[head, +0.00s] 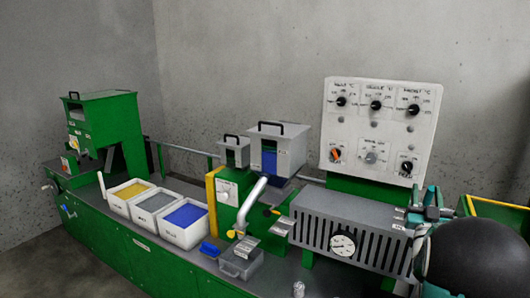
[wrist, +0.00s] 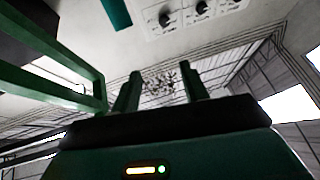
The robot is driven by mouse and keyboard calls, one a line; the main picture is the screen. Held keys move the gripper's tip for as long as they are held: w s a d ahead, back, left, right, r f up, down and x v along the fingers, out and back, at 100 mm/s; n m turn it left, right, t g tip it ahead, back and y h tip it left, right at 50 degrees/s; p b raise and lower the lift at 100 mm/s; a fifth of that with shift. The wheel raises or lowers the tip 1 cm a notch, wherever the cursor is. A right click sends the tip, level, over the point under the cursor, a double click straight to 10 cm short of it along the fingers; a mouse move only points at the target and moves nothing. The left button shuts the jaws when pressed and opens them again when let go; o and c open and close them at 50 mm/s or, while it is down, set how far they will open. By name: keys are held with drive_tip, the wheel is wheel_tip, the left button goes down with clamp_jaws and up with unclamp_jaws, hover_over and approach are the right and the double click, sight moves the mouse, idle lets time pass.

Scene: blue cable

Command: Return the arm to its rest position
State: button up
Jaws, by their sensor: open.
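My gripper shows in the wrist view (wrist: 160,88) with its two dark green fingers apart and nothing between them. It points up toward the ceiling, with the white control panel (wrist: 190,15) upside down at the top of that view. In the head view, part of my arm, black and teal, fills the lower right corner in front of the machine; the fingers cannot be made out clearly there. No blue cable can be made out in either view.
The green machine bench (head: 140,245) runs across the head view. It carries bins of yellow (head: 128,192), grey (head: 154,206) and blue (head: 184,222) material, a hopper (head: 277,150), a slotted grey barrel cover (head: 345,222) and a panel with knobs (head: 378,130). The grey wall behind is bare.

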drive_tip(key=s+a+n+g+y, duration=0.1)
drive_tip(key=s+a+g+y, duration=0.25)
drive_tip(key=a, duration=0.65)
drive_tip(key=s+a+g+y, duration=0.3)
drive_tip(key=s+a+g, duration=0.15)
drive_tip(key=a, duration=0.55)
drive_tip(key=s+a+f+n+g+y, duration=0.1)
drive_tip(key=s+a+f+g, duration=0.1)
drive_tip(key=s+a, duration=0.2)
drive_tip(key=s+a+f+n+g+y, duration=0.1)
drive_tip(key=s+a+f+g, duration=0.2)
drive_tip(key=s, duration=0.8)
drive_tip(key=s+a+f+n+g+y, duration=0.1)
drive_tip(key=s+a+f+g, duration=0.1)
drive_tip(key=s+a, duration=0.5)
drive_tip(key=shift+s+a+f+n+g+y, duration=0.25)
drive_tip(key=shift+s+n+g+y, duration=0.15)
drive_tip(key=shift+s+g, duration=0.3)
drive_tip(key=shift+o, duration=0.6)
drive_tip(key=shift+w, duration=0.1)
